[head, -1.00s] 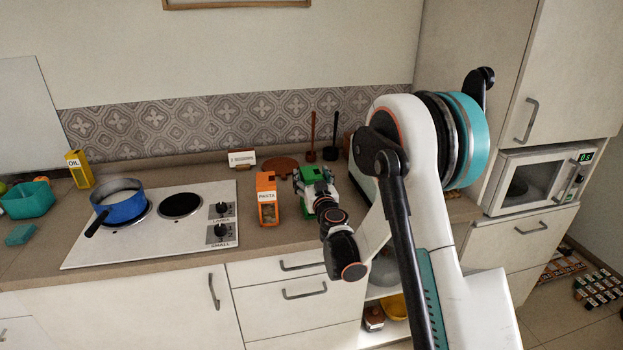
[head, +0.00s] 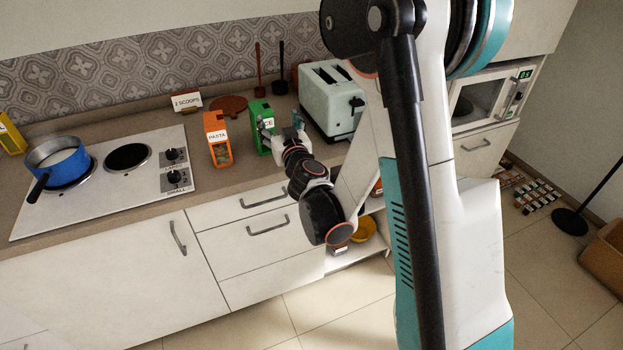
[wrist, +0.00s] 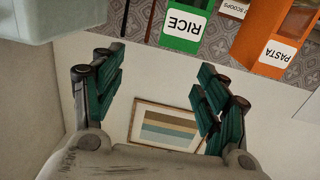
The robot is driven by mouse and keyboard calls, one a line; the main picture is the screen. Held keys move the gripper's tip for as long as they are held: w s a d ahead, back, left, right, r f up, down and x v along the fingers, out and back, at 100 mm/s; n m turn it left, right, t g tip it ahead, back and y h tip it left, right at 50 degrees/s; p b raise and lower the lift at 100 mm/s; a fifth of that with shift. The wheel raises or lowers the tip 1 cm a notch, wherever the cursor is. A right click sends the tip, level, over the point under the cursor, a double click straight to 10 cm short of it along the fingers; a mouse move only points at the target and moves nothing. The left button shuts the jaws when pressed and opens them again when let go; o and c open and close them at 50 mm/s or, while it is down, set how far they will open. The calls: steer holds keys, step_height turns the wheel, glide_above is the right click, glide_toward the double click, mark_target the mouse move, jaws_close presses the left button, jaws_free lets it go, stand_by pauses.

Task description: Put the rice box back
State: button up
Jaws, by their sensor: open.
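The green rice box (head: 260,124) stands upright on the counter, just right of the orange pasta box (head: 217,150). My gripper (head: 290,128) is at its right front side, open and apparently clear of it. In the wrist view, which is upside down, the two teal fingers (wrist: 158,92) are spread wide with nothing between them. The rice box (wrist: 186,22) with its RICE label shows beyond the fingers at the top. Its far end is cut off by the frame. In the head view my gripper partly covers its label.
A pale toaster (head: 330,105) stands close on the right. A "2 scoops" card (head: 187,101) and a round brown board (head: 229,106) lie behind. The stove (head: 125,185) with a blue pot (head: 60,165) is to the left. Bare counter shows in front of the boxes.

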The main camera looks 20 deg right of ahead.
steer(key=s+d+r+m+g+h, duration=0.1)
steer(key=s+d+r+g, duration=0.15)
steer(key=s, duration=0.35)
steer(key=s+d+r+m+g+h, duration=0.1)
steer(key=s+d+r+g+h, duration=0.1)
steer(key=s+d+r, duration=0.3)
steer(key=s+a+f+n+g+y, duration=0.1)
steer(key=s+a+f+g+y, duration=0.1)
steer(key=s, duration=0.9)
steer(key=s+a+f+n+g+y, duration=0.1)
steer(key=s+a+f+g+y, duration=0.1)
steer(key=s+a+g, duration=0.2)
steer(key=s+a, duration=0.3)
steer(key=s, duration=0.5)
steer(key=shift+s+f+n, duration=0.25)
steer(key=shift+f+n, duration=0.05)
steer(key=shift+n, duration=0.1)
